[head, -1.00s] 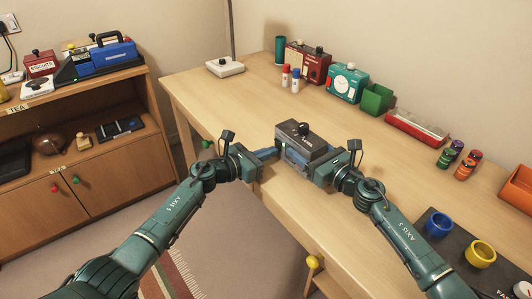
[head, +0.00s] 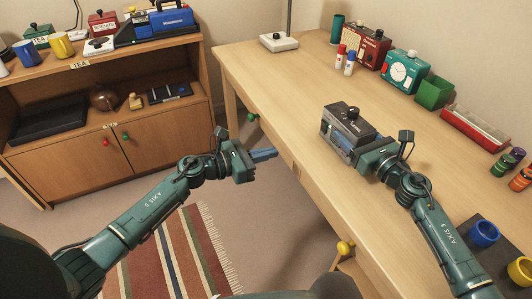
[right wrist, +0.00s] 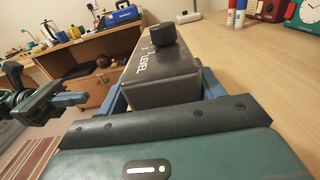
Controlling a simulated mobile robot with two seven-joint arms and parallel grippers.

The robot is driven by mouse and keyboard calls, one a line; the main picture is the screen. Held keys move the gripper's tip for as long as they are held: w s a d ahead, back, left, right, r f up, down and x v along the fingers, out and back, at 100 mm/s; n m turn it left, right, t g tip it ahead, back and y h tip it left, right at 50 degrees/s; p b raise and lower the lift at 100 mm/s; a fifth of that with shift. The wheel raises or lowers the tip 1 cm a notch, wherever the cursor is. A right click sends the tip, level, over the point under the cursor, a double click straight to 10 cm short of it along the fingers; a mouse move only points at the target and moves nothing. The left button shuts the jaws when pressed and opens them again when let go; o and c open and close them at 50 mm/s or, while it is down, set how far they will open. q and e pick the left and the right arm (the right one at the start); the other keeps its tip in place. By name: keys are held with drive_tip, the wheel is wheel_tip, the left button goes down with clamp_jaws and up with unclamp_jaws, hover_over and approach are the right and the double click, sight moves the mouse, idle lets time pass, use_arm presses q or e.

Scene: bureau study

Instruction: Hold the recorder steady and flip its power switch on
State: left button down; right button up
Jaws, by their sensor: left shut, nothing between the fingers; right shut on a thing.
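The recorder (head: 345,122) is a dark grey box with a black knob on top, on the desk (head: 300,95) near its front edge. In the right wrist view the recorder (right wrist: 165,82) shows its top with the lettering "LEVEL" and the black knob (right wrist: 162,35). My right gripper (head: 358,140) is shut on the recorder, with blue fingers on either side of it. My left gripper (head: 265,155) is shut and empty, out over the floor in front of the desk, apart from the recorder. I cannot make out the power switch.
A white device (head: 279,43), red and white bottles (head: 341,53), a red radio (head: 368,47), a teal clock box (head: 404,73) and a green bin (head: 434,91) stand along the back. Blue (head: 484,234) and yellow cups are at right. A cabinet (head: 100,145) stands left.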

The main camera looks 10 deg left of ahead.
idle(0.3)
drive_tip(key=o, duration=1.3)
